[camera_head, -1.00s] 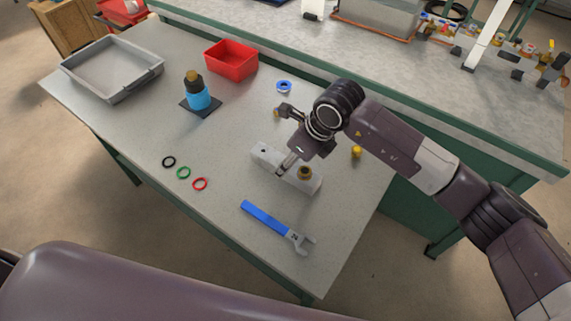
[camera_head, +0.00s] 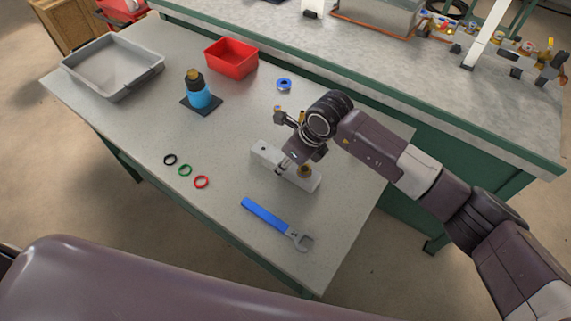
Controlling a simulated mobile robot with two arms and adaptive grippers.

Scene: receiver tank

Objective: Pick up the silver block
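The silver block (camera_head: 263,157) lies on the grey worktable, a long pale bar with a dark hole near its left end and a brass fitting (camera_head: 305,171) near its right end. My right gripper (camera_head: 284,165) points down over the block's middle. A fingertip overlaps the block's near side; the far side is hidden behind the gripper, so I cannot tell whether it grips the block. The block rests on the tabletop. My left gripper is out of view; only a part of my own body fills the bottom.
A blue-handled wrench (camera_head: 275,222) lies in front of the block. Black (camera_head: 170,159), green (camera_head: 185,170) and red (camera_head: 201,182) rings lie left. A blue bottle (camera_head: 198,94), red bin (camera_head: 231,57), grey tray (camera_head: 112,68) and blue-white roll (camera_head: 284,84) stand farther back.

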